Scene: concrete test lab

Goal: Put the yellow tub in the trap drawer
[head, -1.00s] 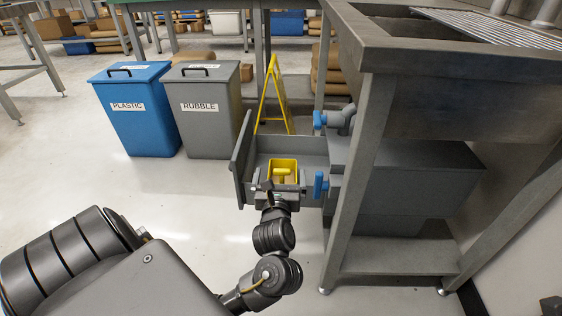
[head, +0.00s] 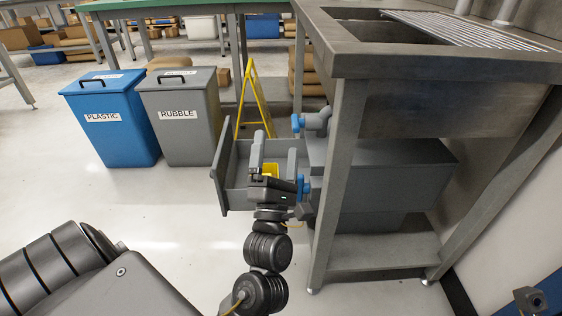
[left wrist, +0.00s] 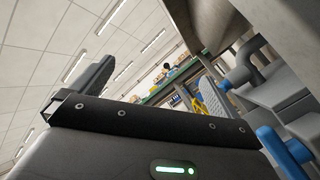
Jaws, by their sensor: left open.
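The grey trap drawer (head: 222,172) stands pulled out to the left of the grey box under the sink. The yellow tub (head: 270,170) shows only as a small patch behind my left gripper, within the drawer's outline. Most of it is hidden, so I cannot tell whether it rests on the drawer floor. My left gripper (head: 275,154) is open, its two fingers pointing up and spread apart in front of the tub and drawer. In the left wrist view one finger (left wrist: 92,76) stands up against the ceiling, and no tub is clear there.
The grey box (head: 390,175) with a blue-handled valve (head: 298,124) sits under the steel sink bench (head: 345,150), close to the right of my gripper. A yellow folding sign (head: 258,95) stands behind the drawer. Blue (head: 115,125) and grey (head: 180,120) bins stand left. The floor in front is clear.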

